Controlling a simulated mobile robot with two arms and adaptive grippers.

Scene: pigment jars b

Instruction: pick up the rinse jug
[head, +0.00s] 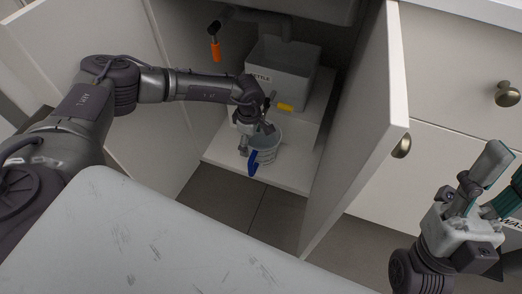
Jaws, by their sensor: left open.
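The rinse jug (267,143) looks like a pale grey-blue ribbed vessel with a blue handle (253,162) at its front left. It stands upright on the cabinet's floor board, near the front edge. My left gripper (256,140) is open and reaches down at the jug's left rim, its fingers hiding part of it. I cannot tell whether they touch the jug. My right gripper (504,171) is at the lower right, far from the jug, its fingers apart and partly cut off by the picture edge.
A grey bin (290,80) with lettering stands behind the jug, with a yellow piece (285,107) at its front. An orange-handled item (215,50) hangs further left. The open cabinet door (355,135) stands close on the right. A pale worn top (160,240) fills the foreground.

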